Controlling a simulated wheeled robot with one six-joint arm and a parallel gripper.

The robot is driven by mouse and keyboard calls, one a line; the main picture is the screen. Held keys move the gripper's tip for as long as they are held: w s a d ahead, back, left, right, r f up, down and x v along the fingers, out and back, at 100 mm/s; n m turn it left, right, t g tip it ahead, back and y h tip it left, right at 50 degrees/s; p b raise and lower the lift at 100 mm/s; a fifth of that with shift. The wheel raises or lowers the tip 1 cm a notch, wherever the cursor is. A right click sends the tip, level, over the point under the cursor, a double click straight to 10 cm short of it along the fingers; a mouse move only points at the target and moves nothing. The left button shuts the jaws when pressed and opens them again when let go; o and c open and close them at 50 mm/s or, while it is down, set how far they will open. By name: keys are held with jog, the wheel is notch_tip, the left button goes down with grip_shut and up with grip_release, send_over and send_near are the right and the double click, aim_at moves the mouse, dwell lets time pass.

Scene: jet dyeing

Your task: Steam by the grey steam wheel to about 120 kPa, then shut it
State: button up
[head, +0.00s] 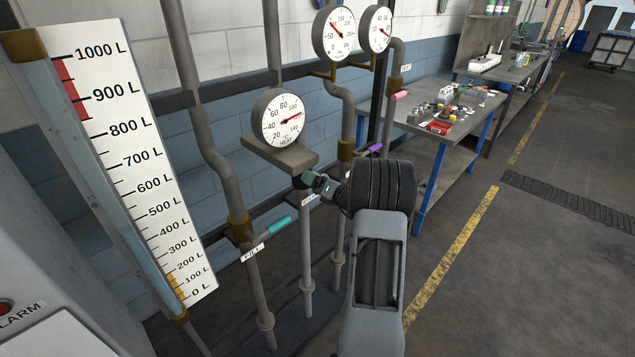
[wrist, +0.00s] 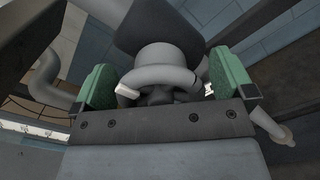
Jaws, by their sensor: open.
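The grey steam wheel (wrist: 160,76) lies between the two green fingers of my gripper (wrist: 163,90) in the wrist view. The fingers are apart, with room between each one and the rim. In the head view my gripper (head: 314,182) is at the pipe just below the HEAT gauge (head: 280,117), and the wheel is mostly hidden there. Two round dials stand higher up, a left one (head: 334,33) and a right one (head: 376,28). Their red needles show, but their units are too small to read, so I cannot tell which gives kPa.
A teal-handled valve (head: 275,227) labelled FILL is left of my gripper. Purple (head: 375,147) and pink (head: 400,95) handles are on pipes behind. A level scale (head: 140,150) stands at left. A bench (head: 460,155) with small items is at right; the floor beyond it is open.

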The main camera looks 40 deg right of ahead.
jog(key=shift+s, duration=0.1)
jog(key=s+d+b, duration=0.2)
jog(key=s, duration=1.1)
jog(key=shift+s+d, duration=0.2)
